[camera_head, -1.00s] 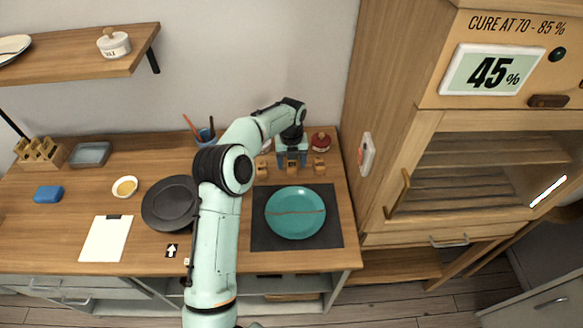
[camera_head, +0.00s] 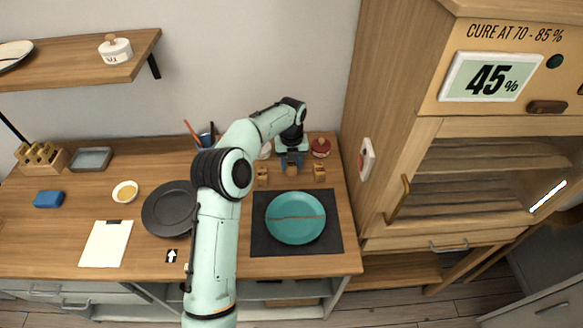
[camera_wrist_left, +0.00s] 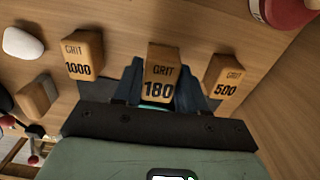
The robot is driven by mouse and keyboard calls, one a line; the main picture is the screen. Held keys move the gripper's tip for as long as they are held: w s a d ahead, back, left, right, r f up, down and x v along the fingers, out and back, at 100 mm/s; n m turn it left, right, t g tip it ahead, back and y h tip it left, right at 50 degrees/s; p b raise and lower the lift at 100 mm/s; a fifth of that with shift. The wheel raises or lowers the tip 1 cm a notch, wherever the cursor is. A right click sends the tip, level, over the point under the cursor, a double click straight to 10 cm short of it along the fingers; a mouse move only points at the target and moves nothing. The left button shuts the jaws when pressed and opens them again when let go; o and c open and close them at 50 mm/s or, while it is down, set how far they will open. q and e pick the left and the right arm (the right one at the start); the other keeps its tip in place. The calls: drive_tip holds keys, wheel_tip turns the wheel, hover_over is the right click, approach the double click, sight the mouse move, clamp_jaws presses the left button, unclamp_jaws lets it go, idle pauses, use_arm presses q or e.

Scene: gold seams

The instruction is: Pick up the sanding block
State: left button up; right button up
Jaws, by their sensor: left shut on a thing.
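Three wooden sanding blocks stand in a row at the back right of the worktop. The middle block, marked GRIT 180 (camera_wrist_left: 158,75), is between the fingers of my left gripper (camera_head: 291,162), which is shut on it. The same gripper shows in the wrist view (camera_wrist_left: 157,92). I cannot tell whether the block is clear of the wood. The GRIT 1000 block (camera_wrist_left: 83,56) is to its left, also in the head view (camera_head: 262,177). The GRIT 500 block (camera_wrist_left: 224,77) is to its right, also in the head view (camera_head: 319,172). My right gripper is out of view.
A teal plate with a seam (camera_head: 295,218) lies on a dark mat (camera_head: 327,243) in front of the blocks. A red-lidded jar (camera_head: 320,147) stands behind them. The tall wooden cabinet (camera_head: 385,120) is close on the right. A dark plate (camera_head: 168,209) is left of my arm.

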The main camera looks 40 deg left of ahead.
sight(291, 163)
use_arm(q)
wheel_tip(291, 163, up, 17)
drive_tip(key=p, duration=0.2)
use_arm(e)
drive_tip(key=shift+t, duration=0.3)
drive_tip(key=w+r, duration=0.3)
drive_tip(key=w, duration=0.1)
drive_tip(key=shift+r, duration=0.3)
use_arm(q)
drive_tip(key=shift+r, duration=0.1)
drive_tip(key=shift+o, duration=0.5)
drive_tip(key=shift+w, duration=0.1)
drive_tip(key=shift+d, duration=0.1)
